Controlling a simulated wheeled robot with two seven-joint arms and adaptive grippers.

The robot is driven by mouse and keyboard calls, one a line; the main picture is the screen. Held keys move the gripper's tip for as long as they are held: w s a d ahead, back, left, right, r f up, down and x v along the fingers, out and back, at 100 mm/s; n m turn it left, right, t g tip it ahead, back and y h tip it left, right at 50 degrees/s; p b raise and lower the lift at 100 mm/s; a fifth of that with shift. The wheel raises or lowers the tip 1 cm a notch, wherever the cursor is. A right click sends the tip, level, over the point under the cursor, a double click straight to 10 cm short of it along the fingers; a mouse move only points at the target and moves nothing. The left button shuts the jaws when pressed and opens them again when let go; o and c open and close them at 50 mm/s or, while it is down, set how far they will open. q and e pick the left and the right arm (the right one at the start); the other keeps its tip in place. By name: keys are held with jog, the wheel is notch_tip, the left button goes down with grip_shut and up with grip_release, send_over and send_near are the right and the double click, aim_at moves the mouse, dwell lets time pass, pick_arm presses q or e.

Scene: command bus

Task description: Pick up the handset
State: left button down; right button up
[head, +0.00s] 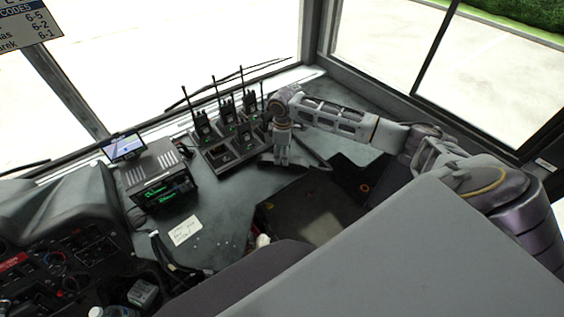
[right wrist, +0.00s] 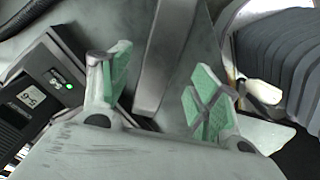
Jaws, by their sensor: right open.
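Several black handheld radios with antennas, one of them here (head: 202,124), stand in a charging dock (head: 222,156) on the dash counter. My right gripper (head: 282,160) is just right of the dock, pointing down at the counter. In the right wrist view its green-padded fingers (right wrist: 158,88) are open. A long grey bar (right wrist: 165,50) lies beyond and between them, with no visible grip on it. It may be the handset, but I cannot tell for sure. In the head view the gripper and arm partly hide this spot. My left gripper is not in view.
In the right wrist view, a black charger unit (right wrist: 52,80) with a green light is close on the left. A small screen (head: 123,147) and a radio box (head: 158,178) stand left of the dock. A paper note (head: 186,230) lies on the counter.

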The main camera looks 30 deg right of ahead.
jog(key=shift+w+f, duration=0.15)
jog(key=shift+f, duration=2.45)
jog(key=c, duration=1.2)
jog(key=shift+r, duration=0.1)
jog(key=shift+r, duration=4.95)
jog(key=shift+a, duration=0.15)
